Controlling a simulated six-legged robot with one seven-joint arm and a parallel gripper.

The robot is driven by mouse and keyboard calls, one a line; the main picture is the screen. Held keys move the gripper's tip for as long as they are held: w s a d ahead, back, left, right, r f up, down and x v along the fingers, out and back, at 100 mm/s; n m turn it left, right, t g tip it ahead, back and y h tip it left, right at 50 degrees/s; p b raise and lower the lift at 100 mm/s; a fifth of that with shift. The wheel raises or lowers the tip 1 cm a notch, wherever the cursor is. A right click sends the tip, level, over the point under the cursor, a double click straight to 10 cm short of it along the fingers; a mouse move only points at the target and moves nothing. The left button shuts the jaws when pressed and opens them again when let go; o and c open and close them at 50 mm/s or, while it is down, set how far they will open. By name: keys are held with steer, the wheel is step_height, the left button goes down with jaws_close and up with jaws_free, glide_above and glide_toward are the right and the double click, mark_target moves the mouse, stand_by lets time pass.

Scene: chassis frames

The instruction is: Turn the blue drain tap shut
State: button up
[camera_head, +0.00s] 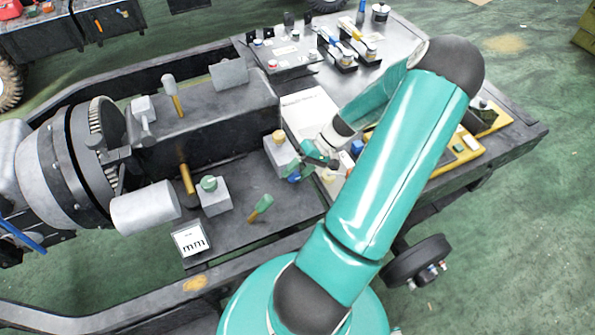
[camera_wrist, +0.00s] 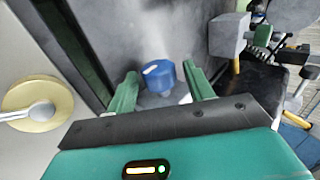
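The blue tap (camera_wrist: 158,77) is a short round blue knob with a pale mark on its top, in the middle of the wrist view. In the head view a blue piece (camera_head: 293,178) shows at my gripper's tip, partly covered by the fingers. My gripper (camera_wrist: 160,80) is open, with one green finger on each side of the knob. Narrow gaps seem to show between fingers and knob, though contact lower down is hard to judge. My gripper (camera_head: 312,163) also shows in the head view, low over the dark chassis plate beside a grey block. The tap's base is mostly hidden.
A grey block with a yellow cap (camera_head: 278,136) stands close to my gripper. A block with a green cap (camera_head: 209,184) and a green-tipped handle (camera_head: 262,204) stand to the left. A tray of small parts (camera_head: 285,54) lies behind.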

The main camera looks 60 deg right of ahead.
steer(key=shift+s+f, duration=0.1)
stand_by(0.3)
steer(key=h, duration=0.1)
steer(key=g+h, duration=0.2)
steer(key=shift+w+a+r, duration=0.2)
steer(key=shift+a+r, duration=0.05)
steer(key=shift+a, duration=0.05)
steer(key=g+h, duration=0.1)
steer(key=h, duration=0.2)
steer(key=g+h, duration=0.1)
steer(key=shift+w+a+g+h, duration=0.2)
steer(key=shift+a+g+h, duration=0.1)
